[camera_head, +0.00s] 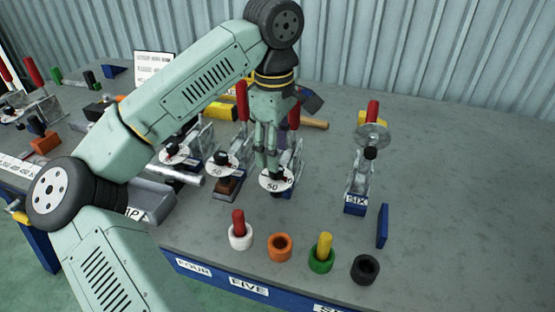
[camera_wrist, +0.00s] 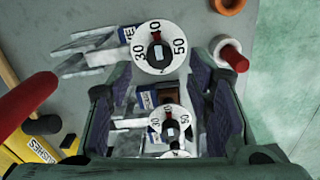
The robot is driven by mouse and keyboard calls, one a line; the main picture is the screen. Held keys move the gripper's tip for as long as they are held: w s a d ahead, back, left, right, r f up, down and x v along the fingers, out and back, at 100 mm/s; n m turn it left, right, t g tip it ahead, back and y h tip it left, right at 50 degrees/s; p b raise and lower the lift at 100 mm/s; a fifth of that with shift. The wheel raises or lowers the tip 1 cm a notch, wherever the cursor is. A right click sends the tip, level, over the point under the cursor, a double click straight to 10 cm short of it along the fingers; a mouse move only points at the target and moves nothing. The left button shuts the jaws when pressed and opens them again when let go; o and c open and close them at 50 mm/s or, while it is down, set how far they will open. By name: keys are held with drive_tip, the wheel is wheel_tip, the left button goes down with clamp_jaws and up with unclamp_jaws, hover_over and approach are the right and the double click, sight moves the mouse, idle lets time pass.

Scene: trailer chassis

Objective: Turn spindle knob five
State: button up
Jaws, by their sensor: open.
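A round white dial (camera_head: 277,180) with a black knob in its centre sits on a clamp-like fixture at the middle of the bench. In the wrist view a large dial (camera_wrist: 175,62) shows the numbers 30, 40 and 50. A partly cut-off label beside it ends in what looks like "VE". My gripper (camera_head: 268,168) points down just above and behind this dial and hides part of its fixture. In the wrist view my gripper (camera_wrist: 160,82) is open, with nothing between its fingers. Contact with the knob cannot be made out.
Dials (camera_head: 222,164) and (camera_head: 174,153) stand to the left; the SIX fixture (camera_head: 356,202) stands right. In front are a white ring with red peg (camera_head: 240,236), an orange ring (camera_head: 280,247), a green ring (camera_head: 321,260) and a black ring (camera_head: 365,269).

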drive_tip(key=shift+w+f+p, duration=0.1)
drive_tip(key=shift+f+p, duration=0.2)
drive_tip(key=shift+f, duration=1.8)
drive_tip(key=shift+c, duration=0.2)
clamp_jaws()
